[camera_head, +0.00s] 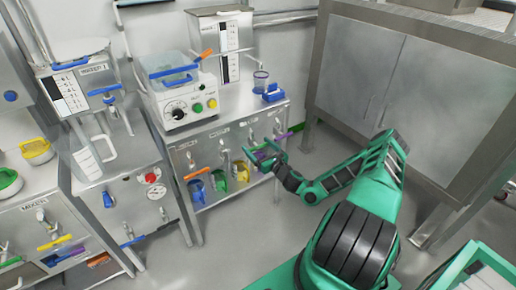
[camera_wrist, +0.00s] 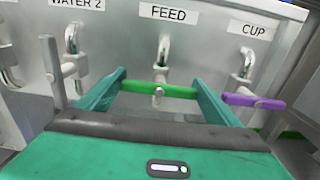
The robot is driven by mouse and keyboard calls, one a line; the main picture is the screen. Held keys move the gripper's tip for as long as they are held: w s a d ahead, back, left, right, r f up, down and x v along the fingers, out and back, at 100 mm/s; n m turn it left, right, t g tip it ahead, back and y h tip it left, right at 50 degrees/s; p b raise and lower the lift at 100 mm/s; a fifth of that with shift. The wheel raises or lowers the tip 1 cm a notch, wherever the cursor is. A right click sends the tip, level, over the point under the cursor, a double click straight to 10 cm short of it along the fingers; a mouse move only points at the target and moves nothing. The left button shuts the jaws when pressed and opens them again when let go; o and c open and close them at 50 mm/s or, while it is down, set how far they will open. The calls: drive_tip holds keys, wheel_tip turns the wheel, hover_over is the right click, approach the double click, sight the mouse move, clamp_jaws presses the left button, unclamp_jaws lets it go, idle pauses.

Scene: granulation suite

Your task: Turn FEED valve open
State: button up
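The FEED valve shows in the wrist view as a green bar handle (camera_wrist: 158,90) lying level under a steel spout (camera_wrist: 162,50), below the label FEED. My gripper (camera_wrist: 160,97) is open, with one finger at each side of the green handle. The handle's ends reach close to the fingers; I cannot tell whether they touch. In the head view my gripper (camera_head: 267,154) is at the front of the steel cabinet, and it largely hides the FEED handle there.
The CUP valve's purple handle (camera_wrist: 252,101) is just right of my right finger. The WATER 2 valve's grey handle (camera_wrist: 56,78) stands upright left of my left finger. A machine with a blue-rimmed tub (camera_head: 168,72) stands on the cabinet. A large steel enclosure (camera_head: 375,75) is at right.

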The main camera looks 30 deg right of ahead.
drive_tip(key=shift+d, duration=0.2)
drive_tip(key=shift+a, duration=0.1)
drive_tip(key=shift+n, duration=0.4)
drive_tip(key=n, duration=0.3)
drive_tip(key=shift+a, duration=0.1)
drive_tip(key=n, duration=0.5)
drive_tip(key=shift+a+f, duration=0.1)
drive_tip(key=n, duration=0.4)
drive_tip(key=shift+a+f+n, duration=0.1)
drive_tip(key=shift+n, duration=0.3)
drive_tip(key=n, duration=0.4)
drive_tip(key=shift+f, duration=0.15)
drive_tip(key=shift+a+n, duration=0.1)
drive_tip(key=shift+n, duration=0.2)
